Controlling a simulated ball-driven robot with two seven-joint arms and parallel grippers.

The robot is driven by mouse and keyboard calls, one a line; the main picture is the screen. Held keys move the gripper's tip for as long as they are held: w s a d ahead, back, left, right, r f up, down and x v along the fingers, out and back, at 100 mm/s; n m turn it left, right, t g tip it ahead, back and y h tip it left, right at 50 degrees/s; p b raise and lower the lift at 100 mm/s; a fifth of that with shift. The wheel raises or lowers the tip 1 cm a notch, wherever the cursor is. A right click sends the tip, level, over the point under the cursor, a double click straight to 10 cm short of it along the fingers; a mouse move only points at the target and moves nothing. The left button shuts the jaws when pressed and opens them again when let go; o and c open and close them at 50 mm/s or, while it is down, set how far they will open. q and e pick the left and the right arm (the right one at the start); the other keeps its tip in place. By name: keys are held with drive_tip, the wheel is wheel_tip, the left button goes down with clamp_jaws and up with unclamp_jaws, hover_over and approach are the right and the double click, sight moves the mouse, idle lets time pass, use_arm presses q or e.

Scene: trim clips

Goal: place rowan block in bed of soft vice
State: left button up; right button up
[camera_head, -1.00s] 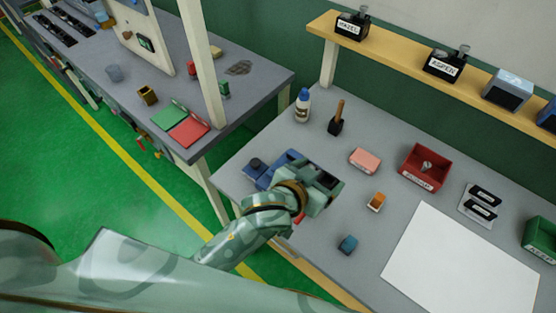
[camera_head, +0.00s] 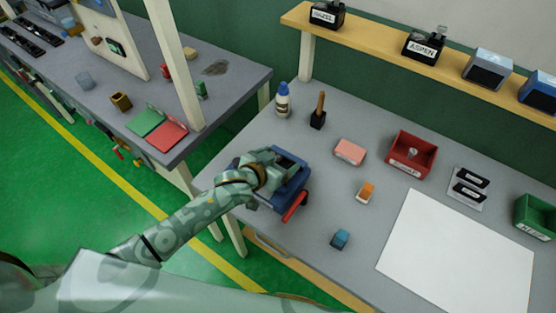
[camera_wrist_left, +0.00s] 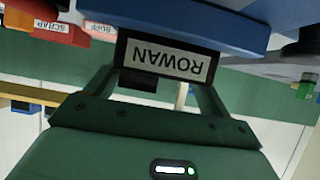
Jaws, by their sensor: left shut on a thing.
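My left gripper (camera_head: 268,172) is shut on the rowan block (camera_wrist_left: 165,62), a dark block with a white label reading ROWAN, upside down in the left wrist view. The blue soft vice (camera_head: 298,180) stands at the table's left edge, its red handle (camera_head: 295,206) toward the front. The hand covers the vice's left part and hides the block in the head view. In the wrist view a blue part of the vice (camera_wrist_left: 200,22) lies right beside the block; I cannot tell whether they touch. My right gripper is not in view.
A glue bottle (camera_head: 283,101) and a black-based tool (camera_head: 318,112) stand behind the vice. A red bin (camera_head: 428,160) stands farther right.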

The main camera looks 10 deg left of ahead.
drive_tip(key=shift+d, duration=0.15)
use_arm(q)
drive_tip(key=shift+f, duration=0.1)
drive_tip(key=o, duration=1)
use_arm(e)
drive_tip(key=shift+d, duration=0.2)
use_arm(q)
drive_tip(key=shift+s+r, duration=0.25)
drive_tip(key=shift+r, duration=0.1)
drive_tip(key=p+v, duration=0.2)
drive_tip(key=v, duration=0.9)
drive_tip(key=shift+s+a+p, duration=0.15)
drive_tip(key=shift+s+p, duration=0.05)
drive_tip(key=shift+p, duration=0.15)
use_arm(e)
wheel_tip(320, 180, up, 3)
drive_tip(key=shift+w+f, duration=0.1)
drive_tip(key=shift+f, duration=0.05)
